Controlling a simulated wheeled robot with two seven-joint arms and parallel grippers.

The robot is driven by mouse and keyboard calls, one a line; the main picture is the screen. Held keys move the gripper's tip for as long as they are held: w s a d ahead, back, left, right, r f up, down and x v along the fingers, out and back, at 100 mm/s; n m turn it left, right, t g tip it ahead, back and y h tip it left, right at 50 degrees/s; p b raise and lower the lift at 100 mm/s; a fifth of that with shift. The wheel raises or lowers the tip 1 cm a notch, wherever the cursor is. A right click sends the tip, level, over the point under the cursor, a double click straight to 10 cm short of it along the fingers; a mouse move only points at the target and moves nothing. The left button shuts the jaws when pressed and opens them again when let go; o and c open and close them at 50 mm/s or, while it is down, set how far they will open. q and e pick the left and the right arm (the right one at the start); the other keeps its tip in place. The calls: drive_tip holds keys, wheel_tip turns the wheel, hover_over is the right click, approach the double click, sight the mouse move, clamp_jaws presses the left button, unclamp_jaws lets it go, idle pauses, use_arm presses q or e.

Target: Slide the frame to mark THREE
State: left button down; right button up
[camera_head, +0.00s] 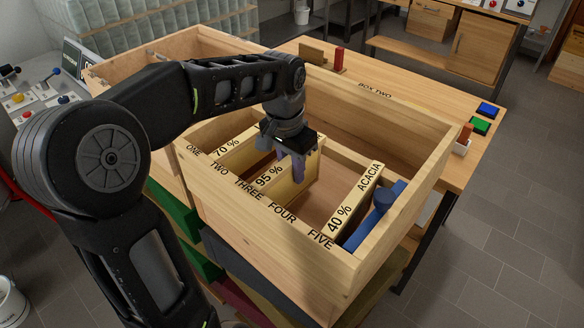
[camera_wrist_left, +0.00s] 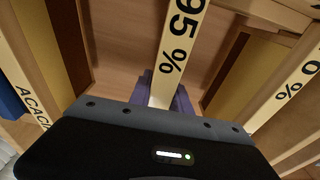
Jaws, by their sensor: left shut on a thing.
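The wooden box (camera_head: 395,122) has marks ONE to FIVE along its near wall. The frame marked 95 % (camera_head: 309,158) stands across the box, the near end of its top bar by the word THREE, towards FOUR. I cannot tell exact alignment. My left gripper (camera_head: 291,167) reaches down from above and is shut on this frame's top bar. In the left wrist view the purple fingers (camera_wrist_left: 166,95) straddle the 95 % bar (camera_wrist_left: 183,28). My right gripper is not in view.
The 70 % frame (camera_head: 228,147) stands left, near TWO. The 40 % ACACIA frame (camera_head: 357,194) stands right, near FIVE. Open space lies between the 95 % and 40 % frames. Blue and green pads (camera_head: 480,126) are on the table.

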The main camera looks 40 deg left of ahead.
use_arm(q)
drive_tip(key=c, duration=1.1)
unclamp_jaws()
drive_tip(key=shift+s+r, duration=0.25)
drive_tip(key=shift+r, duration=1.7)
drive_tip(key=shift+s+r, duration=0.2)
drive_tip(key=shift+r, duration=1.75)
